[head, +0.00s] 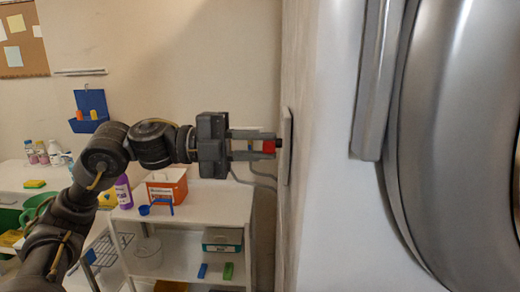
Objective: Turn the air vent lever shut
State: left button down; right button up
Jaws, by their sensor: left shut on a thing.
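My left arm reaches in from the left, and my left gripper (268,146) points right at the side wall. Its two fingers are shut on a small red part, which I take to be the air vent lever (269,147). A dark tip shows just right of the fingers. A pale plate (286,146), seen nearly edge-on, is on the wall right beside the fingertips. The vent's face is hidden at this angle, so I cannot tell how far the lever is turned. My right gripper is not in view.
A large grey-and-white appliance (340,210) with a round metal door fills the right side, close to the camera. Below my gripper is a white shelf unit (215,205) with an orange box (167,190), a purple bottle (124,194) and a blue scoop (144,210).

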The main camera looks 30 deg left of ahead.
pick_arm(q)
jog(key=shift+f+m, duration=0.1)
jog(key=shift+m, duration=0.4)
jog(key=c, duration=1.3)
grip_release()
